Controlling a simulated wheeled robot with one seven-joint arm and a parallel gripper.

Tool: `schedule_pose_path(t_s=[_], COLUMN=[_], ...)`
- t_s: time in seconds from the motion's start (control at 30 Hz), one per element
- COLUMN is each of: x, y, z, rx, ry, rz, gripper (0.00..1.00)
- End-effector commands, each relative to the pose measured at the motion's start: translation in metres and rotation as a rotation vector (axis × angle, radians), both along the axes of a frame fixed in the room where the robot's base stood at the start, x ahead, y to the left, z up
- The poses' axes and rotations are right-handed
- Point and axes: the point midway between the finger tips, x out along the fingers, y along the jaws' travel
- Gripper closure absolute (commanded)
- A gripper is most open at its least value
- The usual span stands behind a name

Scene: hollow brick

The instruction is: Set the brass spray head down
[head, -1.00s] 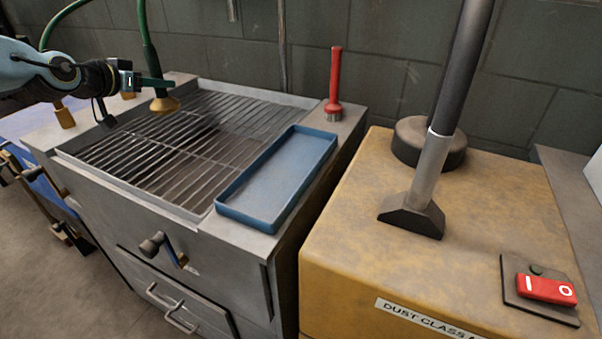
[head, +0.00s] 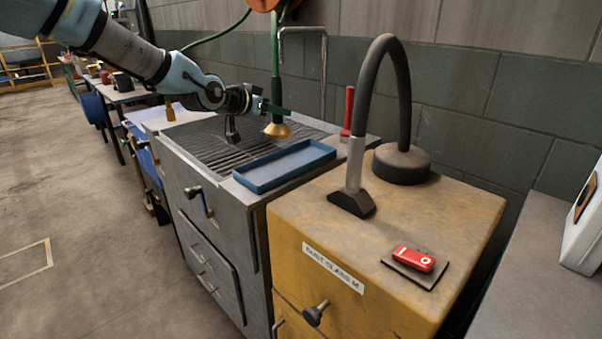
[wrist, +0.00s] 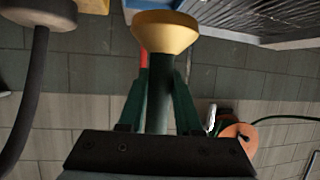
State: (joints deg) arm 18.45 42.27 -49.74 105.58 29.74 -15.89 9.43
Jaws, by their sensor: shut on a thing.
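The brass spray head (head: 277,130) is the flared brass end of a dark green wand, bell facing down. My gripper (head: 272,108) is shut on the green wand just above the brass bell, holding it over the slatted grate of the grey sink bench (head: 200,136). In the wrist view the brass bell (wrist: 165,32) shows at the top, with the green stem (wrist: 160,95) running down between my two fingers. A green hose leads up from the wand to an orange reel (head: 268,4). The gap between bell and grate cannot be judged exactly.
A blue tray (head: 283,167) lies on the bench's right side, with a red-handled brush (head: 348,112) behind it. A yellow dust extractor (head: 420,215) with a curved black hose (head: 383,45) stands to the right. Open floor (head: 80,190) lies at left.

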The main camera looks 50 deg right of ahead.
Motion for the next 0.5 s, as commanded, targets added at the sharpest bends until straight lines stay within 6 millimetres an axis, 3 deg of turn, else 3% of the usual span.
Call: schedule_pose_path(t_s=[0.3, 0.5], x=[0.000, 0.001], y=[0.000, 0.000], z=[-0.047, -0.064], rx=[0.001, 0.000], ry=[0.004, 0.001], rz=[0.002, 0.002], gripper=[1.00, 1.00])
